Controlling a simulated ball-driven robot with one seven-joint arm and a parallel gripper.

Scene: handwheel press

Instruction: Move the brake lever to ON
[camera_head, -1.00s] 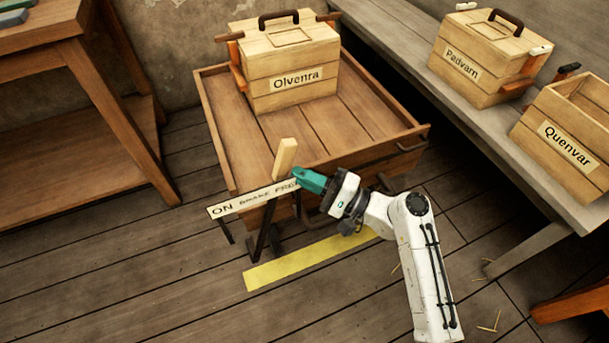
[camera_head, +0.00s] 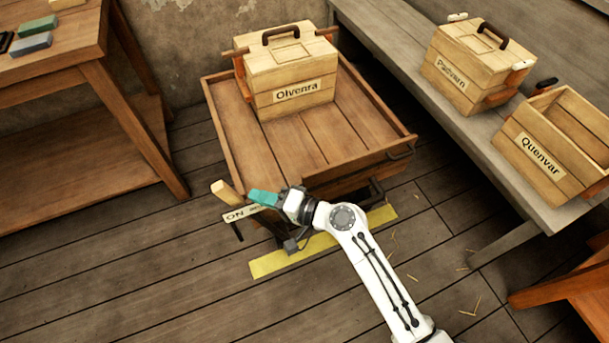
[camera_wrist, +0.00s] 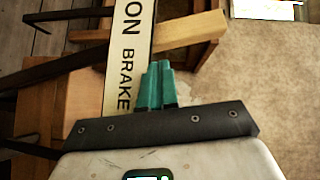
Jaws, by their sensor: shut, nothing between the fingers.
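The brake lever has a light wooden handle (camera_head: 227,192) and leans left, over the ON end of the brake sign (camera_head: 241,213). My gripper (camera_head: 252,196) has teal fingers, is shut and empty, and sits just right of the lever handle. In the wrist view the shut fingertips (camera_wrist: 158,66) point toward the handle (camera_wrist: 190,36), close below it; I cannot tell whether they touch. My arm hides the FREE end of the sign in the head view.
The lever belongs to a wooden cart (camera_head: 228,140) carrying a box labelled Olvenra (camera_head: 290,75). A yellow floor strip (camera_head: 275,262) lies below my arm. A bench (camera_head: 400,65) at right holds boxes Padvarn (camera_head: 465,75) and Quenvar (camera_head: 545,150). A table (camera_head: 60,50) stands at left.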

